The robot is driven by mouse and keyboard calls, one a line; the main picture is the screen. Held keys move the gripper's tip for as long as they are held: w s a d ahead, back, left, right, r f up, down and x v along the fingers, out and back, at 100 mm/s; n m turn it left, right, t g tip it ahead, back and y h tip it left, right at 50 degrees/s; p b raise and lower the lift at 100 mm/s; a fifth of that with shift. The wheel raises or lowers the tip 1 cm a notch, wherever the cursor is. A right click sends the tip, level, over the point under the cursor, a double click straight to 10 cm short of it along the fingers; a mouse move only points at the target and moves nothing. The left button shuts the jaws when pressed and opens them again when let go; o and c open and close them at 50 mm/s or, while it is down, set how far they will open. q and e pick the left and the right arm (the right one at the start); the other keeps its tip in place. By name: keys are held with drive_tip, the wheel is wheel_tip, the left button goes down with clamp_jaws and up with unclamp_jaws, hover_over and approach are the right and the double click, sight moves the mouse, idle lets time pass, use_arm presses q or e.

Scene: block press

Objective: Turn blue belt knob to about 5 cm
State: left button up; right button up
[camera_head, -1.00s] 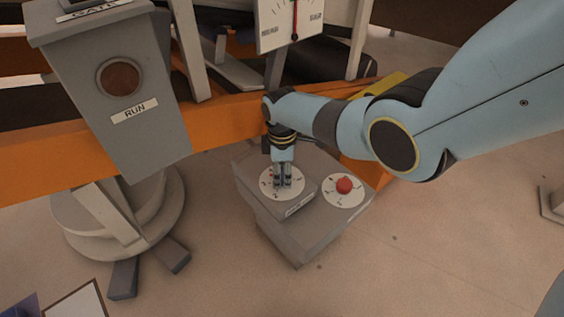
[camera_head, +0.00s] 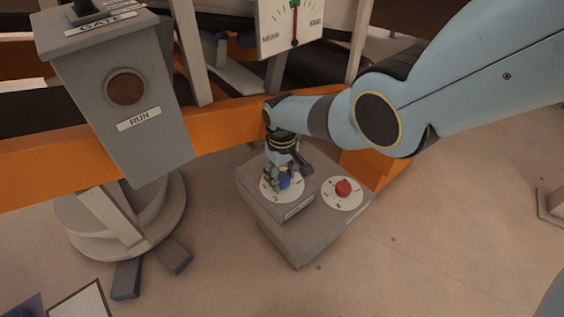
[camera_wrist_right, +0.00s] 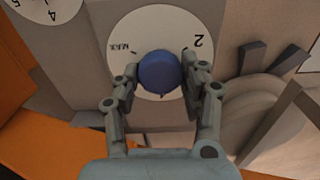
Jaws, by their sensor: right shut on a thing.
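The blue belt knob (camera_head: 285,181) sits on a white numbered dial (camera_head: 267,190) on the raised part of a grey control box. My right gripper (camera_head: 284,180) reaches down over it and is shut on the knob. In the right wrist view the round blue knob (camera_wrist_right: 160,72) lies between the two fingers (camera_wrist_right: 158,77). A "2" is printed to its right and "MAX." to its left. A small dark mark shows at the knob's lower edge; I cannot tell whether it is a pointer. My left gripper is not in view.
A red knob (camera_head: 343,188) on its own dial stands right of the blue one. A grey RUN post (camera_head: 122,100) stands left, and an orange beam (camera_head: 222,122) runs behind.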

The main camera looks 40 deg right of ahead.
sight(282, 178)
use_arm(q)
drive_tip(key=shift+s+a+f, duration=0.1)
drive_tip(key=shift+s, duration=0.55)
use_arm(e)
drive_tip(key=shift+m, duration=2.3)
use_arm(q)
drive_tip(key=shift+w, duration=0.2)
use_arm(e)
drive_tip(key=o, duration=1.2)
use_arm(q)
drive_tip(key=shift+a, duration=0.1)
use_arm(e)
wheel_tip(282, 178, up, 12)
drive_tip(key=shift+f, duration=0.1)
